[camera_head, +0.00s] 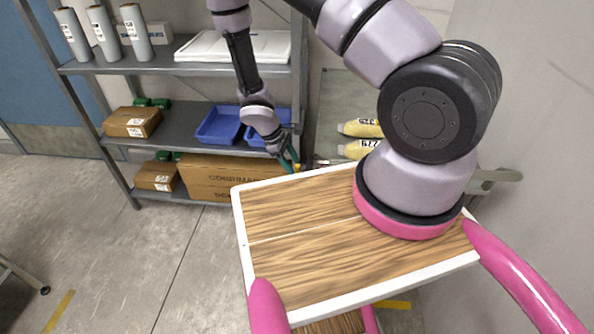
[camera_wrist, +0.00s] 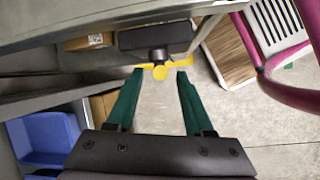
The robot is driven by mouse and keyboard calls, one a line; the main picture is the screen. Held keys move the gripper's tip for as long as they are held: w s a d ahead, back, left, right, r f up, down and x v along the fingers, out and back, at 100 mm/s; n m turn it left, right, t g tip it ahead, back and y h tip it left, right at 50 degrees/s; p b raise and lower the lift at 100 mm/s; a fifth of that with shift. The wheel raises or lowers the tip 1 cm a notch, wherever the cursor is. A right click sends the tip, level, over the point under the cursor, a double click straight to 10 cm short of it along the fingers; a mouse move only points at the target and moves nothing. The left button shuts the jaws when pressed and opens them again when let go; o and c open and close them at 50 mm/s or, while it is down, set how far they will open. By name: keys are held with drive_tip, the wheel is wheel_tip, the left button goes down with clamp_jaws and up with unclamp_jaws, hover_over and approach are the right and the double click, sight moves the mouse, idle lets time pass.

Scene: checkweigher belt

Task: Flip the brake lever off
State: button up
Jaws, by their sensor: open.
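In the wrist view a yellow lever-like piece (camera_wrist: 161,72) shows just beyond and between my fingertips, in front of a dark round stub under a black block (camera_wrist: 155,39); I take it for the brake lever. My gripper (camera_wrist: 160,76) has two green fingers spread apart, with nothing held between them. Whether a fingertip touches the yellow piece cannot be told. In the head view my gripper (camera_head: 292,164) is small, at the back edge of the wood-topped surface, with a speck of yellow (camera_head: 298,167) beside it. The lever's exact position is unclear there.
A grey shelf rack (camera_head: 180,127) stands behind, with blue bins (camera_head: 219,125), cardboard boxes (camera_head: 133,122) and rolls (camera_head: 136,32). A blue bin (camera_wrist: 45,137) is left of my gripper in the wrist view. A grey panel (camera_wrist: 70,22) spans the upper left. Open floor lies at left.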

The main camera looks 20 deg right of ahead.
sight(297, 170)
drive_tip(key=shift+x, duration=1.5)
clamp_jaws()
drive_tip(key=shift+w+g, duration=0.1)
drive_tip(key=shift+g, duration=0.2)
drive_tip(key=g+y, duration=0.1)
drive_tip(key=g, duration=0.2)
drive_tip(key=shift+s+a+n+y, duration=0.1)
drive_tip(key=shift+s+n+y, duration=0.1)
drive_tip(key=shift+n+y, duration=0.2)
drive_tip(key=shift+s+a+r+n+g+y, duration=0.1)
drive_tip(key=shift+n+g+y, duration=0.15)
drive_tip(key=shift+g, duration=0.45)
drive_tip(key=shift+s+d+f+n+g+y, duration=0.1)
drive_tip(key=shift+n+g+y, duration=0.1)
drive_tip(key=shift+g, duration=0.5)
drive_tip(key=shift+s+a+r+n+g+y, duration=0.15)
drive_tip(key=shift+g+y, duration=0.1)
drive_tip(key=shift+g, duration=0.45)
